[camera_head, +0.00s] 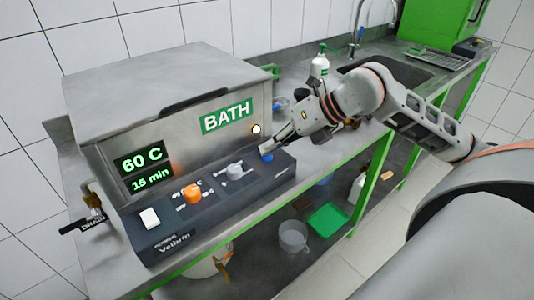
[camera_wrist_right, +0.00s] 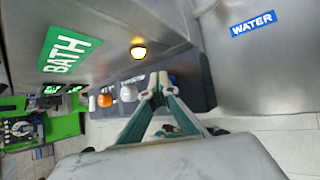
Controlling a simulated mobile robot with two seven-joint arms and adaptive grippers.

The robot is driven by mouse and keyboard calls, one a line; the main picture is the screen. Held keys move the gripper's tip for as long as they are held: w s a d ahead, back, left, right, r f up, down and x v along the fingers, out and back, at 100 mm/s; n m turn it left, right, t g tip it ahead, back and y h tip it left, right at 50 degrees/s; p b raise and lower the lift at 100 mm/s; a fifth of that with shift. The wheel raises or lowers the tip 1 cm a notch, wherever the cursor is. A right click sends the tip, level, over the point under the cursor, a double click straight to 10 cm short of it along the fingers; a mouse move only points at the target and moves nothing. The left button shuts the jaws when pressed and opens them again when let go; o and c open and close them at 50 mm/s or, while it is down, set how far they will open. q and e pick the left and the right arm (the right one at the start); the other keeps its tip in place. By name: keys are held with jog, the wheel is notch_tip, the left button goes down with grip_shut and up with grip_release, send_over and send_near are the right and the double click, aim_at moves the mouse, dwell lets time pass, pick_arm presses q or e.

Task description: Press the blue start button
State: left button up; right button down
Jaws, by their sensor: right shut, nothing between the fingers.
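The blue start button (camera_head: 267,157) is at the right end of the dark sloping control panel (camera_head: 215,203) on the front of the bath. My right gripper (camera_head: 265,149) reaches in from the right, shut and empty, with its tips right at the button. The fingers partly cover the button, and I cannot tell whether they touch it or press it. My left gripper is not in view.
An orange knob (camera_head: 192,193), a grey knob (camera_head: 235,171) and a white switch (camera_head: 150,218) share the panel. The bath display (camera_head: 146,168) reads 60 C, 15 min. A lit lamp (camera_head: 256,129) is above the button. A bottle (camera_head: 320,66) stands behind my arm.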

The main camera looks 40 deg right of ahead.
aim_at(270, 156)
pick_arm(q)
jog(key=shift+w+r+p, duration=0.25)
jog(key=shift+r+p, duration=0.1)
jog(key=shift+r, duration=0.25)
pick_arm(e)
jog(key=shift+r, duration=0.9)
jog(key=shift+r+p, duration=0.5)
jog(key=shift+r, duration=0.35)
jog(key=shift+r+p, duration=0.95)
jog(key=shift+r, duration=0.7)
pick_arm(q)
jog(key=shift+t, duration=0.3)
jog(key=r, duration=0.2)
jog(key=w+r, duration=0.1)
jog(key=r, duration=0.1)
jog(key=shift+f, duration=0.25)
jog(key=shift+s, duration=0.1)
